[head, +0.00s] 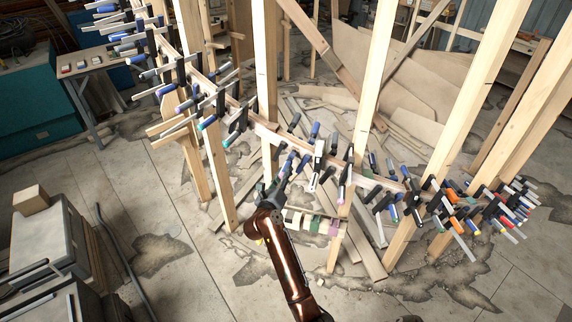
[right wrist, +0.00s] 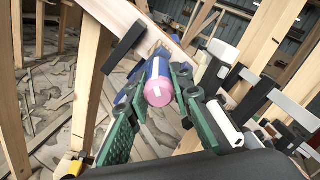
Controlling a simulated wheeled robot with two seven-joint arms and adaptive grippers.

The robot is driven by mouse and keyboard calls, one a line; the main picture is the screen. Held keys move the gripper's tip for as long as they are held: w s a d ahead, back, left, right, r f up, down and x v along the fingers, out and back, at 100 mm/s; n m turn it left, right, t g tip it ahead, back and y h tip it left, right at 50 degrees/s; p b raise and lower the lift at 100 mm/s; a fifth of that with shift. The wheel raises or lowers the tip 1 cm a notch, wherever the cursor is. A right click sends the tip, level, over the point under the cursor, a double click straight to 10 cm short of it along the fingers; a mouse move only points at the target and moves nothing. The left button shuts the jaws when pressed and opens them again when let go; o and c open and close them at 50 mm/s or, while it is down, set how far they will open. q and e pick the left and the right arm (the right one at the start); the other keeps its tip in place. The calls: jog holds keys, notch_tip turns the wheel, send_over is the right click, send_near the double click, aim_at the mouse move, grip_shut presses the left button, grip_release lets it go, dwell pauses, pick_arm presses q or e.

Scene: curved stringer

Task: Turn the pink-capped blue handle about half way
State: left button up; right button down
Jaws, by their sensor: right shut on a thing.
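The pink-capped blue handle (right wrist: 158,88) shows in the middle of the right wrist view, with its pink end facing the camera and a pale mark on it. My right gripper (right wrist: 160,82) has its dark green fingers on either side of the handle and is shut on it. In the head view my right gripper (head: 277,187) reaches up to the clamps on the curved wooden stringer (head: 268,128). There I cannot tell the pink cap from the neighbouring clamp parts. My left gripper is not in view.
Many clamps with blue, green and orange handles line the stringer on both sides. A white-tipped clamp (right wrist: 222,52) stands close right of my gripper. Upright wooden posts (head: 374,85) rise around the stringer.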

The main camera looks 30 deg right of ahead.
jog(key=n+p, duration=0.2)
jog(key=p, duration=0.2)
jog(key=n+p, duration=0.3)
jog(key=p, duration=0.1)
jog(key=n+p, duration=0.3)
jog(key=p, duration=0.1)
jog(key=shift+r, duration=0.25)
jog(key=shift+f+n+p, duration=0.2)
jog(key=shift+n+p, duration=1.3)
jog(key=shift+p, duration=0.15)
jog(key=c, duration=1.7)
grip_release()
